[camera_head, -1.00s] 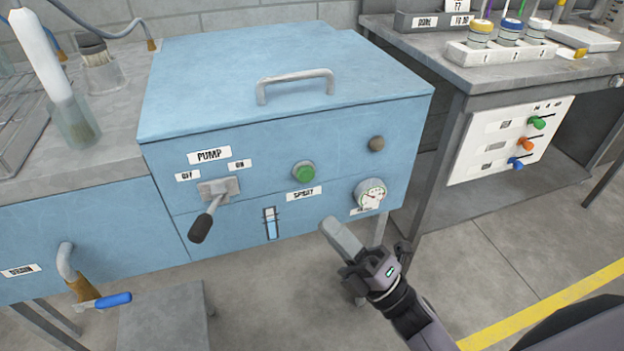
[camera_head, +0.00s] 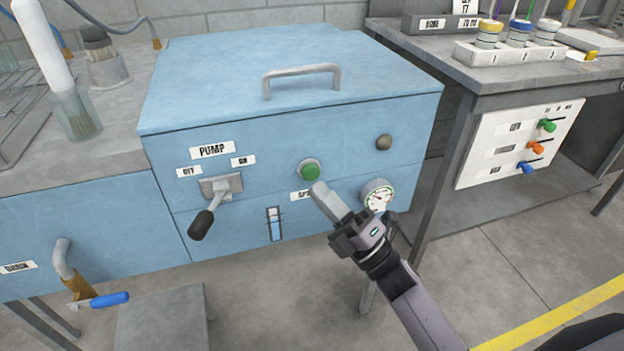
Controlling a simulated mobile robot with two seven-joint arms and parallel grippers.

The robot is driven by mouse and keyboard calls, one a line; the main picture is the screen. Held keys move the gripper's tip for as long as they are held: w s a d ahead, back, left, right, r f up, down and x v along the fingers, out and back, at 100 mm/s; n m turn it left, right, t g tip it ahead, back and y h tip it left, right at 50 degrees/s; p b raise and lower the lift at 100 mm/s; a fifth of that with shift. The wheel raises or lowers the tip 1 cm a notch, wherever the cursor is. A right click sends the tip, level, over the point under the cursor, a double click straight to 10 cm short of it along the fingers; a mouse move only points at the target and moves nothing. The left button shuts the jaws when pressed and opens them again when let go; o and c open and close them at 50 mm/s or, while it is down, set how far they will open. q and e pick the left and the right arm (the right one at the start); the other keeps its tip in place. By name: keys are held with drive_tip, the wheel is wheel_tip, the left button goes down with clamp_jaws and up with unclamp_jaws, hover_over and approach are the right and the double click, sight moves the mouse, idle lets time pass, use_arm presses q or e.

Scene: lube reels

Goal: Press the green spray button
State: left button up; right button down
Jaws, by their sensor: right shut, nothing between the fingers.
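The green spray button (camera_head: 310,171) sits in a round grey collar on the front of the blue pump cabinet (camera_head: 330,125). The spray label (camera_head: 300,195) below it is partly hidden by my right gripper. My right gripper (camera_head: 318,188) is shut and empty. Its fingertips show just below and slightly right of the button; I cannot tell how far they are from the panel. My left gripper is not in view.
The pump lever (camera_head: 211,210) with a black grip points down at left on the panel. A pressure gauge (camera_head: 378,195) and a brown knob (camera_head: 383,142) are right of the button. A sight glass (camera_head: 274,224) is below. A bench (camera_head: 480,80) stands at right.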

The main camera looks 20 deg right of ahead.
drive_tip(key=shift+w, duration=0.5)
idle(0.6)
idle(1.0)
drive_tip(key=shift+w, duration=0.1)
drive_tip(key=shift+w+b, duration=0.3)
drive_tip(key=shift+b, duration=0.05)
idle(0.4)
